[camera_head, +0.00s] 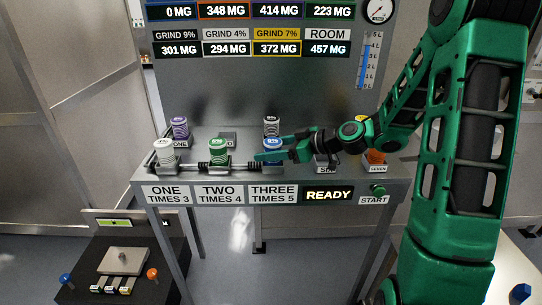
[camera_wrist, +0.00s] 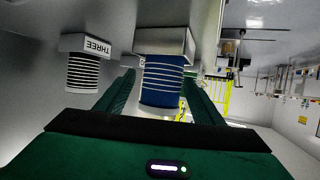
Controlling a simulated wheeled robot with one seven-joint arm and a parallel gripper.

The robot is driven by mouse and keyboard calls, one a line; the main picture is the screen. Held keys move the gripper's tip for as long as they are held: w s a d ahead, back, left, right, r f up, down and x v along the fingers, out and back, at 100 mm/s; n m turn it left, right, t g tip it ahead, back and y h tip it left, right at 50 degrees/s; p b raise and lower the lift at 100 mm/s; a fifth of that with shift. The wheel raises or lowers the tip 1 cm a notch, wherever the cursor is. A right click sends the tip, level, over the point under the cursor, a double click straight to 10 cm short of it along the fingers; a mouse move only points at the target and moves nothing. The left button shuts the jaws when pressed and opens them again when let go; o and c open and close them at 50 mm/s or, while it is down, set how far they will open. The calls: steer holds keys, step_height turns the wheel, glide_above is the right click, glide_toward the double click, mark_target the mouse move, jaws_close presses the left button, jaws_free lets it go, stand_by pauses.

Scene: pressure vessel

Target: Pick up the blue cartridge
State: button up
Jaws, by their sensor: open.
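The blue cartridge (camera_head: 272,147) stands at the front of the grey bench, in the slot above the label THREE TIMES 5. In the wrist view, which is upside down, the blue cartridge (camera_wrist: 163,85) has light rings and sits against a pale block. My gripper (camera_head: 270,155) reaches in from the right at the cartridge's height. Its green fingers lie on either side of the cartridge and are open. I cannot tell whether either finger touches it. The cartridge's lower part is partly hidden by the gripper in the head view.
A green cartridge (camera_head: 218,148) and a white cartridge (camera_head: 165,152) stand to the left. A grey cartridge (camera_head: 271,126) stands behind, a purple one (camera_head: 180,128) at the back left, an orange one (camera_head: 375,157) at the right. The bench (camera_head: 310,179) carries a green START button (camera_head: 378,191).

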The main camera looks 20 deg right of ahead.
steer(key=shift+x, duration=1.5)
steer(key=c, duration=1.3)
steer(key=shift+c, duration=0.2)
steer(key=shift+r, duration=0.1)
